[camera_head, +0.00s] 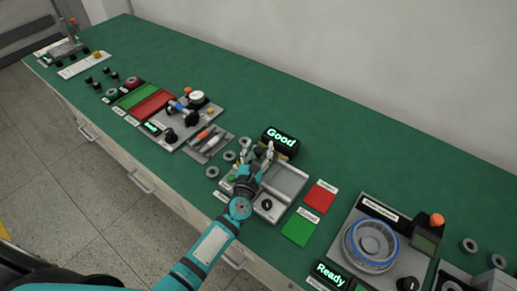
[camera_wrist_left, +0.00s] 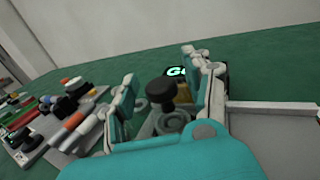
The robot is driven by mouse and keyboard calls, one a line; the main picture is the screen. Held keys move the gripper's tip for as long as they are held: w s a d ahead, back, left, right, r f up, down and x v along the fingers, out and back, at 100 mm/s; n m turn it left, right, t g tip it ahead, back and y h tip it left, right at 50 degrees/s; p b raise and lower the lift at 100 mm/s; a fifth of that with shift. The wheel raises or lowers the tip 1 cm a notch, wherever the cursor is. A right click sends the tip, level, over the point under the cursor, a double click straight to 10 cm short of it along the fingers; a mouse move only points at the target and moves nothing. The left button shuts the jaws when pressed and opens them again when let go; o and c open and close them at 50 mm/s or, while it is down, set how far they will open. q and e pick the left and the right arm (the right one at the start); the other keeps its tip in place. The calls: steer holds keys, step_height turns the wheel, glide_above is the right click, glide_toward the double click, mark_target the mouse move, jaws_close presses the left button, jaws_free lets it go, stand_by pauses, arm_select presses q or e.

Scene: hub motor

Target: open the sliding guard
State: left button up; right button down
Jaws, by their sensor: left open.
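The test station with the lit "Good" display (camera_head: 280,139) stands near the middle of the green bench. A grey framed panel (camera_head: 288,179) on its right side may be the sliding guard; I cannot tell for sure. Its pale edge (camera_wrist_left: 270,108) shows at the right in the left wrist view. My left gripper (camera_head: 258,152) is over the left part of the station, open, fingers pointing toward the display. In the wrist view a black round knob (camera_wrist_left: 161,92) and a grey ring-shaped part (camera_wrist_left: 172,121) show between the fingers; contact cannot be told. My right gripper is out of view.
Red (camera_head: 320,196) and green (camera_head: 300,226) pads lie right of the station, then a round fixture with a blue ring (camera_head: 371,244). A tray with a screwdriver-like tool (camera_head: 210,142) and loose grey rings (camera_head: 229,156) lie left. The bench behind is clear.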

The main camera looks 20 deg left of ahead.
arm_select(q)
steer(key=shift+c, duration=0.2)
jaws_close()
